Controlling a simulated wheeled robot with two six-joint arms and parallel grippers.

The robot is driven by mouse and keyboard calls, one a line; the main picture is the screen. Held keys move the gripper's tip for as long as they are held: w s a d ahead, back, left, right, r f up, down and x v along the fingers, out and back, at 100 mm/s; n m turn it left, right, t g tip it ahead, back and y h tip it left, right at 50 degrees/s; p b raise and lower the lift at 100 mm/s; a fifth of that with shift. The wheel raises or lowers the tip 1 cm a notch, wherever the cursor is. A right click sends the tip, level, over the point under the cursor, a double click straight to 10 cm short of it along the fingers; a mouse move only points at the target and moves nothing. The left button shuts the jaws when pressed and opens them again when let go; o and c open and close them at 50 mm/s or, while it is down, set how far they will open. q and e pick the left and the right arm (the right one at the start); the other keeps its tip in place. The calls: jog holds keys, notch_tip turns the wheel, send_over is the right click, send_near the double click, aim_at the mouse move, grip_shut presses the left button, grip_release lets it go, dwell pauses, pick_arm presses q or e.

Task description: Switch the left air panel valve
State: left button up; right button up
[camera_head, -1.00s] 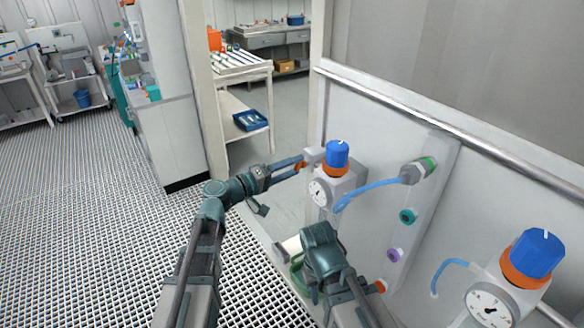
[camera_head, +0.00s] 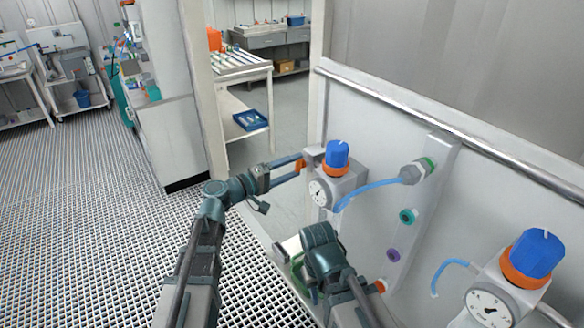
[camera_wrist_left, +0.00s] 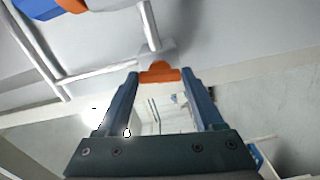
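The left air panel unit has a blue knob (camera_head: 337,153) over an orange collar, with a round gauge (camera_head: 320,193) below it. A small orange valve handle (camera_head: 300,166) sits at its left side. My left gripper (camera_head: 296,166) is at this handle, with its two fingers apart, one on each side. In the left wrist view the orange handle (camera_wrist_left: 160,73) lies between the fingertips (camera_wrist_left: 159,78); small gaps seem to remain. My right gripper (camera_head: 320,252) is low in front of the panel, its fingers hidden.
A second unit with a blue knob (camera_head: 536,254) and gauge (camera_head: 489,306) stands at the right. A blue hose (camera_head: 372,190) runs to a grey fitting (camera_head: 414,172). Teal (camera_head: 407,216) and purple (camera_head: 393,255) ports sit on the panel. A metal rail (camera_head: 440,118) runs above.

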pick_arm(q)
jog(key=o, duration=0.3)
jog(key=shift+o, duration=0.2)
jog(key=v, duration=1.4)
jog(key=shift+d, duration=0.1)
jog(key=s+d+f+m+g+y, duration=0.5)
jog(key=s+d+f+g, duration=0.3)
jog(key=d+f, duration=0.45)
jog(key=s+a+f+m+g+y, duration=0.3)
jog(key=s+a+f+m+y, duration=0.1)
jog(key=s+f+y, duration=0.5)
jog(key=shift+a+f+y, duration=0.15)
jog(key=shift+a+y, duration=0.25)
jog(key=shift+y, duration=0.6)
